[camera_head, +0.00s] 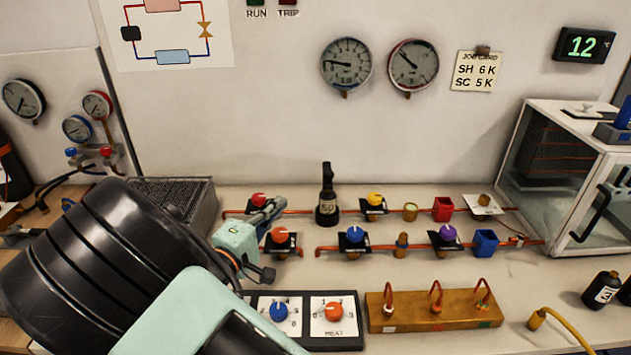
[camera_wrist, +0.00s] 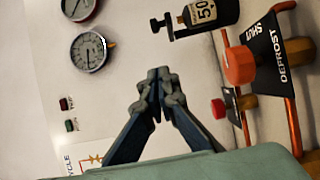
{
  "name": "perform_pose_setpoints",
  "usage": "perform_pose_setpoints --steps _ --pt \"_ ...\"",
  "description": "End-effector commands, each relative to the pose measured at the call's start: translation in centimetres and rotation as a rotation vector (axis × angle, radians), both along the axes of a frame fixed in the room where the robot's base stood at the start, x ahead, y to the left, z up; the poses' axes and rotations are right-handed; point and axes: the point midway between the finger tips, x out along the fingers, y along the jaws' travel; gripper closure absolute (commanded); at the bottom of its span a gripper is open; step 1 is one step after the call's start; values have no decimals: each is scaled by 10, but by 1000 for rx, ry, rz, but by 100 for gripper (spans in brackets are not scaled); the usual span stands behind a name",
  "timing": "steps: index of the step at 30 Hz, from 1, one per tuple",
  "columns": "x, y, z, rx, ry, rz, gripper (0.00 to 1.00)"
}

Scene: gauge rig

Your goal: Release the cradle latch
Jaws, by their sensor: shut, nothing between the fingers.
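I cannot make out a cradle latch for certain in either view. My arm hides the left middle of the bench.
A red knob (camera_head: 259,200) and an orange knob (camera_head: 279,235) on copper pipes are close to my gripper. A switch panel (camera_head: 306,340) and a wooden block (camera_head: 410,322) with hooked pipes lie in front. A glass-fronted cabinet (camera_head: 530,110) stands at right.

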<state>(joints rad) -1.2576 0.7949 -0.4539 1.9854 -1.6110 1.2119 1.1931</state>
Motion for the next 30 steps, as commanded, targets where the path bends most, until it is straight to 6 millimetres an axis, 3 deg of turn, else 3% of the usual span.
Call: perform_pose_setpoints --steps 10,24,30 --pt "11 -7 1 0 1 -4 100" --pt "93 -51 1 -2 1 -5 100" --pt "99 -76 1 -2 3 -3 100"
